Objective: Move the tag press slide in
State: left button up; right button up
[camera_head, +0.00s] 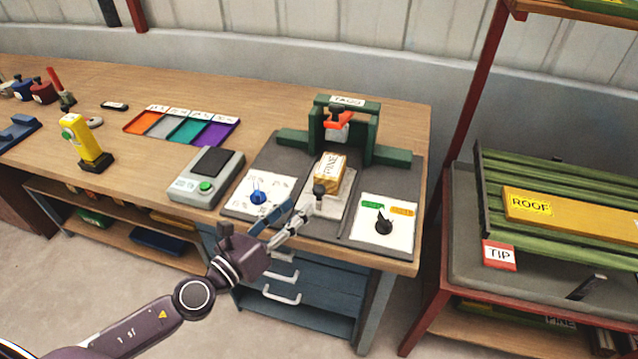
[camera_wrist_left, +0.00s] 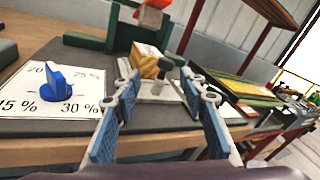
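The green tag press (camera_head: 368,130), with a "TAGS" label and a red part, stands at the back of the table. In front of it is a pale slide plate (camera_head: 338,208) with a dark upright knob (camera_head: 319,190) at its near end. A wooden block (camera_head: 330,172) marked "PINE" sits on the slide, in front of the press. My left gripper (camera_head: 301,208) is open and empty, just short of the knob. In the left wrist view, the knob (camera_wrist_left: 165,68) appears between the blue-padded fingers (camera_wrist_left: 161,88), slightly beyond the tips; contact is not clear. My right gripper is not in view.
A blue dial (camera_head: 258,194) on a percent card is left of the slide; a black dial (camera_head: 383,222) is right of it. A scale (camera_head: 206,176) and coloured trays (camera_head: 183,128) are further left. A rack with green slats (camera_head: 560,170) stands right.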

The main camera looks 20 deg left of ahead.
aim_at(315, 192)
pick_arm(q)
jog(key=m, duration=0.4)
jog(key=shift+d+r+h, duration=0.3)
jog(key=shift+d+r, duration=0.05)
jog(key=shift+r, duration=0.05)
jog(key=shift+w+r+m, duration=0.1)
jog(key=shift+w+m, duration=0.1)
jog(key=shift+m, duration=0.2)
jog(key=p+x, duration=0.2)
jog(key=x, duration=0.4)
jog(key=shift+w+d, duration=0.4)
jog(key=shift+w, duration=0.25)
grip_shut()
